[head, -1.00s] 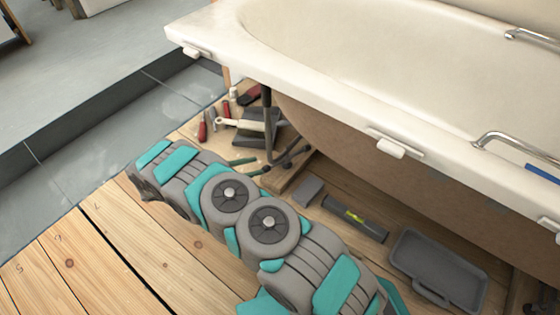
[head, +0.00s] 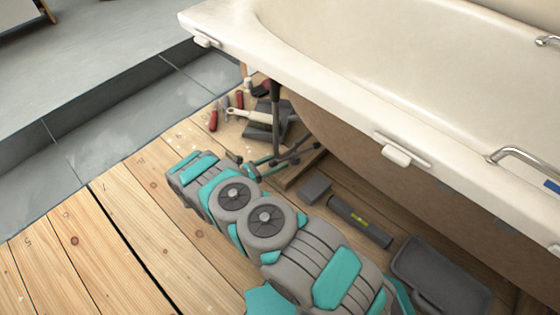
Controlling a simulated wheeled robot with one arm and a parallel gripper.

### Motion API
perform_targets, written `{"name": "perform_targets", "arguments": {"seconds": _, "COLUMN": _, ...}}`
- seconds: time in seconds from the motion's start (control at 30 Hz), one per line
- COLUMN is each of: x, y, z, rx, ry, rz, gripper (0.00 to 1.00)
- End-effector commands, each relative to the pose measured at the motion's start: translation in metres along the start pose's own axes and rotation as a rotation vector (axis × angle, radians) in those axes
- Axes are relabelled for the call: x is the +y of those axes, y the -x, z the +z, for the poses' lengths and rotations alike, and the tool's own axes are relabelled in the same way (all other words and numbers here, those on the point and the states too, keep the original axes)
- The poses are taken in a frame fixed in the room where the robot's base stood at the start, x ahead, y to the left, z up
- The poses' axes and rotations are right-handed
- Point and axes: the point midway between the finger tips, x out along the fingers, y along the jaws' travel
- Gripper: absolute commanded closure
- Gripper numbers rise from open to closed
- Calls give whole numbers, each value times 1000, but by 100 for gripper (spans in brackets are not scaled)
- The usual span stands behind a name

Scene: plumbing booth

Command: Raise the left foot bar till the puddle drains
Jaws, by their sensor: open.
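The white bathtub (head: 330,95) stands over a plank floor. A dark upright leg (head: 275,105) hangs below its left end. A dark foot bar (head: 293,155) lies low at the bottom of that leg, near a wooden batten. My gripper (head: 252,167) shows only in part, low by the left end of the foot bar, beyond my grey and teal arm. Its thin fingers are apart. I cannot tell whether they touch the bar. Only part of the tub's inside is in view, and no puddle can be made out there.
Several hand tools (head: 235,108) and a dark tray lie behind the leg. A spirit level (head: 360,221), a grey block (head: 315,190) and a grey tray (head: 440,275) lie right of my arm. A grey tiled channel (head: 120,150) runs at the left. Planks at lower left are clear.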

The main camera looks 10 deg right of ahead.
Motion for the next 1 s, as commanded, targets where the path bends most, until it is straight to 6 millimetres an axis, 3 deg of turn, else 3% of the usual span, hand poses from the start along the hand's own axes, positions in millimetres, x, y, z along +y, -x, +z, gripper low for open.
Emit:
{"name": "perform_targets", "arguments": {"seconds": 0.13, "x": 0, "y": -11, "z": 0, "rx": 0, "ry": 0, "rz": -1, "gripper": 37}}
{"name": "perform_targets", "arguments": {"seconds": 0.43, "x": 0, "y": -13, "z": 0, "rx": 1, "ry": -1, "rz": 0, "gripper": 37}}
{"name": "perform_targets", "arguments": {"seconds": 1.0, "x": 0, "y": -13, "z": 0, "rx": 1, "ry": -1, "rz": 0, "gripper": 100}}
